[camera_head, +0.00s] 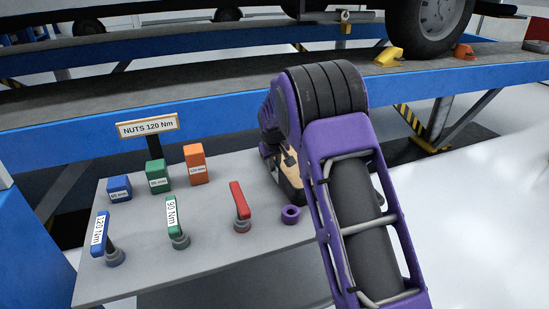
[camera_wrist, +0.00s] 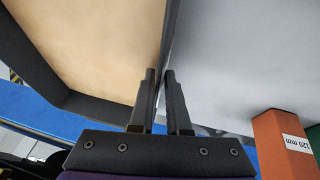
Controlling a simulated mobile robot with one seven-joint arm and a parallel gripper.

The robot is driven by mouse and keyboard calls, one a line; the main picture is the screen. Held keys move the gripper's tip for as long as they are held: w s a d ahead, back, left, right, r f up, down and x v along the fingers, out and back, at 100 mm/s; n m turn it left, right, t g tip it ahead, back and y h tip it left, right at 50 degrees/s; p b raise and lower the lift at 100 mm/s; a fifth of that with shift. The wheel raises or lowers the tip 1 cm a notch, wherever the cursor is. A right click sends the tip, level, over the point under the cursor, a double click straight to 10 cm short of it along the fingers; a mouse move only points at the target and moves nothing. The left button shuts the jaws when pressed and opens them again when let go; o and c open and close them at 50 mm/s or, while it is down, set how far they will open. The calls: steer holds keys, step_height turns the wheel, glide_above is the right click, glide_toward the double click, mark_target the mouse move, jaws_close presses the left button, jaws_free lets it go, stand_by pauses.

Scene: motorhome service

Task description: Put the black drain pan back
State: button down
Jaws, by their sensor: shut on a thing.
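The black drain pan (camera_head: 287,186) is at the right end of the grey table, partly hidden behind my purple arm. It has dark walls and a tan inside. In the wrist view the pan (camera_wrist: 74,98) fills the left side, with its tan face large and its dark rim around it. My gripper (camera_wrist: 160,76) is shut on a thin dark wall of the pan, one finger on each side. In the head view my arm hides the fingers. I cannot tell whether the pan touches the table.
The grey table (camera_head: 205,255) holds blue (camera_head: 119,188), green (camera_head: 157,176) and orange (camera_head: 195,165) blocks, several upright handled tools, and a purple ring (camera_head: 290,214). A sign (camera_head: 148,127) reads "NUTS 120 Nm". A blue lift rail (camera_head: 60,148) runs behind. Pale floor lies open at right.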

steer(key=shift+w+r, duration=0.1)
steer(key=shift+r, duration=0.1)
steer(key=c, duration=1.2)
jaws_free()
steer(key=shift+f, duration=0.15)
steer(key=o, duration=0.3)
steer(key=p+v, duration=0.1)
steer(key=v, duration=1.1)
